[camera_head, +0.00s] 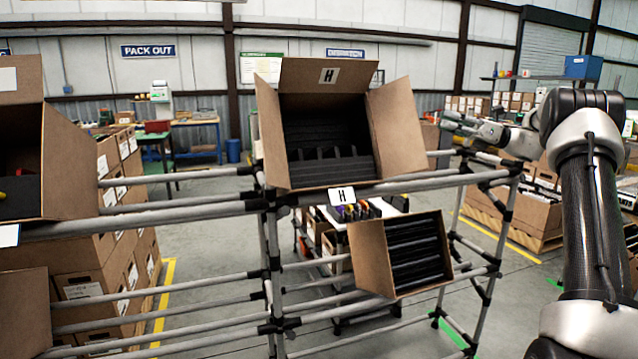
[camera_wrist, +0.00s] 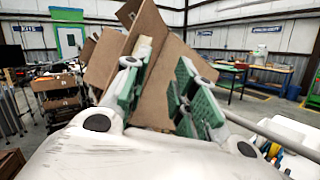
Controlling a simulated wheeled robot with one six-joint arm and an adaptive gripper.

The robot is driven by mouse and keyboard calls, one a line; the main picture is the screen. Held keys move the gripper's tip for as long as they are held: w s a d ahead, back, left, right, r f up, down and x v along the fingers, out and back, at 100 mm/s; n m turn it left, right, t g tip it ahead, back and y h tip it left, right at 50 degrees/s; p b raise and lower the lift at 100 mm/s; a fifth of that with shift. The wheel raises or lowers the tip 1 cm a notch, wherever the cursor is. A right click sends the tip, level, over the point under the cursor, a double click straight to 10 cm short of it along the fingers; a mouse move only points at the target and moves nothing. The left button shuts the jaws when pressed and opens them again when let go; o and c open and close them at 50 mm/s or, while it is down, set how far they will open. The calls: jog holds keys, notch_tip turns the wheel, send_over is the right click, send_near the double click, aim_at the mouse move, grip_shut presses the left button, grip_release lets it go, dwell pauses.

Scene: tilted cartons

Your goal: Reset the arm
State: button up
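My arm (camera_head: 588,215) rises along the right side of the head view and bends at the top. My gripper (camera_head: 452,125) points left from it, to the right of the open carton marked H (camera_head: 410,125) and apart from it. In the wrist view the green-padded fingers of my gripper (camera_wrist: 162,92) stand apart with nothing held between them. Brown cardboard (camera_wrist: 152,95) shows behind and between the fingers.
The H carton sits tilted on a grey pipe rack (camera_head: 230,209), its dark inside facing me. A smaller tilted carton (camera_head: 372,258) with black dividers sits below. Another open carton (camera_head: 62,165) is at far left. Stacked cartons (camera_head: 110,280) stand behind the rack.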

notch_tip(320, 180, down, 13)
jog(key=n+h, duration=0.1)
jog(key=h, duration=0.4)
jog(key=s+a+f+n+g+h, duration=0.2)
jog(key=s+f+n+h, duration=0.35)
jog(key=s, duration=0.65)
jog(key=s+a+r+n+h, duration=0.1)
jog(key=s+a+n+h, duration=0.1)
jog(key=s+n, duration=0.4)
jog(key=s+a+r+n+h, duration=0.1)
jog(key=s+n+h, duration=0.3)
jog(key=s, duration=1.3)
jog(key=s+a+r+n+h, duration=0.2)
jog(key=s+n+h, duration=0.1)
jog(key=s+n, duration=0.5)
jog(key=s, duration=0.3)
jog(key=shift+s+a+r, duration=0.15)
jog(key=shift+a+r, duration=0.15)
jog(key=shift+a, duration=0.05)
jog(key=shift+h, duration=0.25)
